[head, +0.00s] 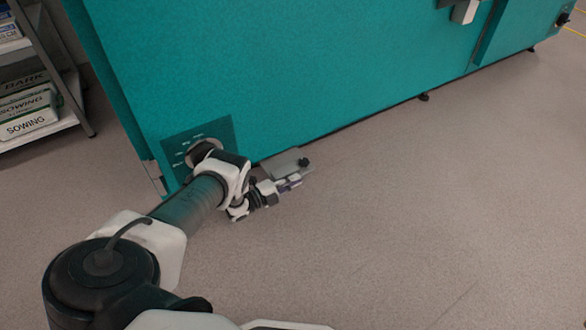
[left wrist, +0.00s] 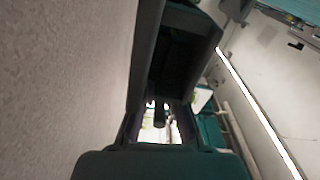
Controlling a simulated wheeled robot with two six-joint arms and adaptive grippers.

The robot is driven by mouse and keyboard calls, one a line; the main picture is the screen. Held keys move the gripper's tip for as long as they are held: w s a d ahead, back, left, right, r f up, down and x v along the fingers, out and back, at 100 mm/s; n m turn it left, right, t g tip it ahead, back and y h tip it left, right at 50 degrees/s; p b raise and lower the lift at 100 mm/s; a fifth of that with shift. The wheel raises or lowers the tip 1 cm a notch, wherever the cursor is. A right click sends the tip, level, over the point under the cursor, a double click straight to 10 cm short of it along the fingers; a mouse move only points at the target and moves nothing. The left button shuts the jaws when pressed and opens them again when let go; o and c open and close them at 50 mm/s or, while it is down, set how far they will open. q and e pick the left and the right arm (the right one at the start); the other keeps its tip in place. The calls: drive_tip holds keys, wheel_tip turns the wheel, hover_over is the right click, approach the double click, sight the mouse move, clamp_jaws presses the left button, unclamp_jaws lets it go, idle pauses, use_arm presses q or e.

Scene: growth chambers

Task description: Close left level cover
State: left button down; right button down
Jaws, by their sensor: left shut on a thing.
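A small flat grey flap (head: 283,164), which looks like the left level cover, sticks out low at the bottom edge of the teal growth chamber (head: 290,70). A dark knob shows at its right end. My left gripper (head: 289,183) is at the near edge of this flap, close to the floor, and is shut on it as far as I can tell. The contact itself is too small to see clearly. In the left wrist view the closed fingers (left wrist: 160,118) are mostly dark and what lies between them is unclear. My right gripper is not in view.
A round dial on a dark teal panel (head: 222,133) is on the chamber's lower left, right behind my left wrist. A metal shelf (head: 72,122) with labelled bags stands at the far left. The floor (head: 430,210) to the right is clear.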

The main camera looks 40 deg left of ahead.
use_arm(q)
drive_tip(key=shift+f, duration=0.1)
idle(0.4)
drive_tip(key=c, duration=1.3)
unclamp_jaws()
drive_tip(key=shift+f, duration=0.1)
drive_tip(key=shift+o, duration=0.2)
drive_tip(key=v, duration=1.2)
